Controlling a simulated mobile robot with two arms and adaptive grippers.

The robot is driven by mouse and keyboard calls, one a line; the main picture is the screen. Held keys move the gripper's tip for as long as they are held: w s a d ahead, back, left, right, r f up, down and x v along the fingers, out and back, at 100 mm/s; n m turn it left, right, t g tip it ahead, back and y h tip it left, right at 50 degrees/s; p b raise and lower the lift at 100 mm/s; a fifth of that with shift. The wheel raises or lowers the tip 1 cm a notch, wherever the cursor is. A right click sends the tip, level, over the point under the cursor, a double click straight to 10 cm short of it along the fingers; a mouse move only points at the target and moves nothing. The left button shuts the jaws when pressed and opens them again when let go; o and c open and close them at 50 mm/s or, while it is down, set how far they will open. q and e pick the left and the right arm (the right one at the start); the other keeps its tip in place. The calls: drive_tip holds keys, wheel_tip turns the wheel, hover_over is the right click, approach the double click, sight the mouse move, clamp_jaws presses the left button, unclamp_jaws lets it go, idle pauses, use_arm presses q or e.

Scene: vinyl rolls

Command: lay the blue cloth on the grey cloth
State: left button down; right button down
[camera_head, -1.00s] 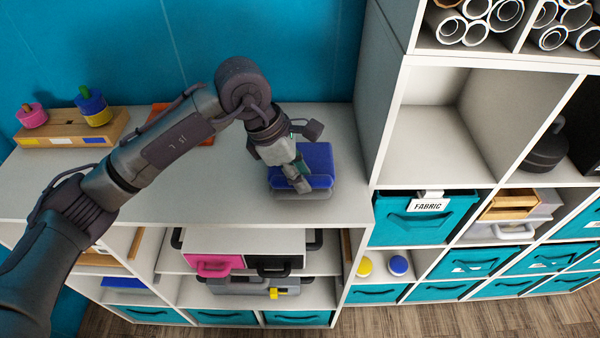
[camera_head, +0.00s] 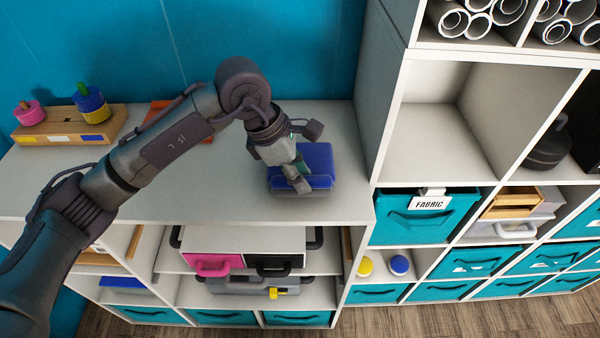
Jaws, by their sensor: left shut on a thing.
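The blue cloth (camera_head: 318,163) is a folded bundle on the white counter top, near its right end. The grey cloth (camera_head: 312,192) shows as a thin grey layer along the front edge under the blue cloth; most of it is hidden. My left gripper (camera_head: 301,184) points down at the left front part of the blue cloth and is shut on it. The fingers cover part of the cloth's left side. The blue cloth appears to rest on or just above the grey one; I cannot tell whether they touch everywhere. My right gripper is not in view.
A wooden block with pink and blue-yellow pieces (camera_head: 69,131) stands at the counter's left end. An orange item (camera_head: 160,112) lies behind my arm. A tall white shelf (camera_head: 389,120) rises at the right. The counter front (camera_head: 200,200) is clear.

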use_arm(q)
drive_tip(key=c, duration=0.8)
unclamp_jaws()
